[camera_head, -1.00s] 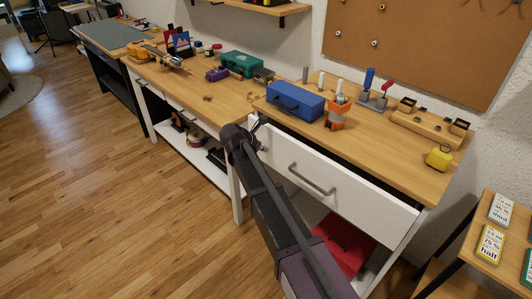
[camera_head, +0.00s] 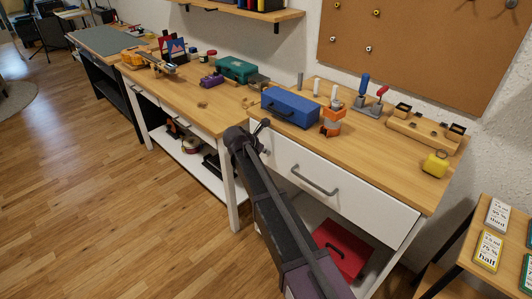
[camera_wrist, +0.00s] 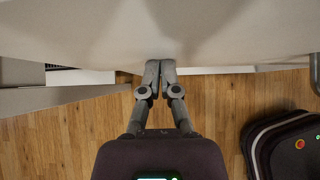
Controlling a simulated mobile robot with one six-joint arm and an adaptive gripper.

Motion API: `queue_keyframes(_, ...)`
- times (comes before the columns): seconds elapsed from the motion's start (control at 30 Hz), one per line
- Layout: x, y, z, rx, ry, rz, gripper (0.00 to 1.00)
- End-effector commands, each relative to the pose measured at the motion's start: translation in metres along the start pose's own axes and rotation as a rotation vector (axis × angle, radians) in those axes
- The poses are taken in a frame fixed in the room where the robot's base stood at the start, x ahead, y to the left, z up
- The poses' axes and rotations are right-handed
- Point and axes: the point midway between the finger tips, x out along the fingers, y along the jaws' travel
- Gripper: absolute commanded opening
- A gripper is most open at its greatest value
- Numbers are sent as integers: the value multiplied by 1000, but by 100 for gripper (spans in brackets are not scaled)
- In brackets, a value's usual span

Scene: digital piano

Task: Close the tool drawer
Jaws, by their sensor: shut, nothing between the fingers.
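The tool drawer (camera_head: 345,185) is the white front with a grey bar handle (camera_head: 313,181) under the right-hand wooden workbench. Its front lies close under the benchtop edge, and no open gap shows above it; I cannot tell whether it is fully flush. My gripper (camera_head: 262,128) is at the left end of the drawer front, left of the handle. In the wrist view my gripper (camera_wrist: 160,64) is shut and empty, its fingertips at a pale surface, seemingly the drawer front (camera_wrist: 225,30). Contact is hard to make out. The handle (camera_wrist: 315,72) shows at the right edge.
A red box (camera_head: 341,250) sits on the shelf below. A small card table (camera_head: 470,241) stands at right. The wooden floor at left is clear.

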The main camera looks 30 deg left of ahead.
Motion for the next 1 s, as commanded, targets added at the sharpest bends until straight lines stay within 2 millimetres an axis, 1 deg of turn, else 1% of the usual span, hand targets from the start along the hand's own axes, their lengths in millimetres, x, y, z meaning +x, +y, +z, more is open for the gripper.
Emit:
queue_keyframes(0.03, 1, 3, 3, -1, -9, 4, 0)
queue_keyframes(0.17, -2, 3, 0, -2, -9, 4, 0)
queue_keyframes(0.47, -18, 0, -17, 2, -3, -2, 0)
queue_keyframes(0.5, -22, 0, -20, 3, -3, -2, 0)
queue_keyframes(0.6, -37, 1, -17, 1, -2, -1, 0)
queue_keyframes(1.0, -82, -2, -16, 5, -1, -4, 0)
